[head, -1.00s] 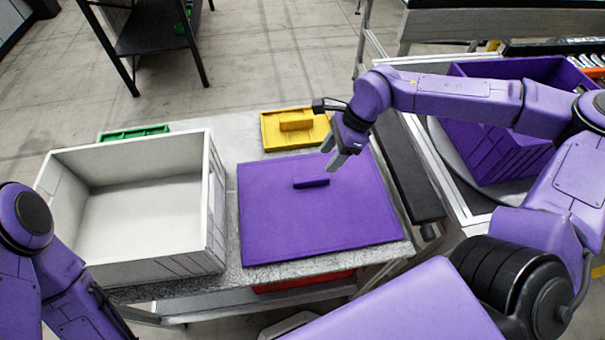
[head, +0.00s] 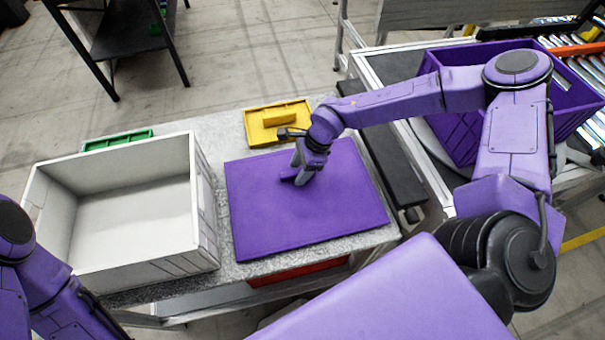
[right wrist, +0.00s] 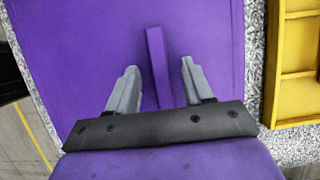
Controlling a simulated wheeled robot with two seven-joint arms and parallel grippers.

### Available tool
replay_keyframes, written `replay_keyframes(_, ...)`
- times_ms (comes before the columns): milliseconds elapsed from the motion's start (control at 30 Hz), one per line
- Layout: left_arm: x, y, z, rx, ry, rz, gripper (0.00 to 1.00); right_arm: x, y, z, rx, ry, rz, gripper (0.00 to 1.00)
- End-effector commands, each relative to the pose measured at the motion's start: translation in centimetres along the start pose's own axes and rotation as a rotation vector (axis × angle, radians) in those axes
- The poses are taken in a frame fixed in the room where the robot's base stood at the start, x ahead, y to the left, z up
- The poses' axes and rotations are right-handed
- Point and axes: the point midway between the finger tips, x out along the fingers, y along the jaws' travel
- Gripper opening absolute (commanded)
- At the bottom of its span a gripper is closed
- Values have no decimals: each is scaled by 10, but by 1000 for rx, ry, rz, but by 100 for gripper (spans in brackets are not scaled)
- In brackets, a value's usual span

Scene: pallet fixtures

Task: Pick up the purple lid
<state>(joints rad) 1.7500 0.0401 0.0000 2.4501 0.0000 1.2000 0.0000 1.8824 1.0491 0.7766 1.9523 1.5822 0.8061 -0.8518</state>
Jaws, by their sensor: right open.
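The purple lid (head: 310,215) lies flat on the grey stone-topped table. It has a raised bar handle (right wrist: 157,66) near its middle. My right gripper (head: 299,178) is over the lid at the handle. In the right wrist view my right gripper (right wrist: 160,75) is open, with one grey finger on each side of the handle and gaps to both. Whether the fingers touch the lid surface I cannot tell. In the head view the gripper partly hides the handle. Of my left arm only links show at the lower left; its gripper is out of view.
A white open crate (head: 207,215) stands left of the lid. A green item (head: 117,140) is behind the crate. A purple crate (head: 455,130) stands to the right.

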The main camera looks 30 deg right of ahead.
Motion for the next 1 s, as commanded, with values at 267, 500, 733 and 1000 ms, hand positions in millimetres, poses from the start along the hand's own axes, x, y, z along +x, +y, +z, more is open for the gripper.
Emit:
replay_keyframes(267,2,0,1,0,0,0,43,2,0,-1,0,0,0,51)
replay_keyframes(500,3,0,1,0,0,0,43,4,0,-2,0,0,0,41)
replay_keyframes(733,3,0,1,0,0,0,43,4,0,-2,-1,1,0,0)
replay_keyframes(1000,1,0,0,0,0,0,43,1,0,0,-1,0,0,0)
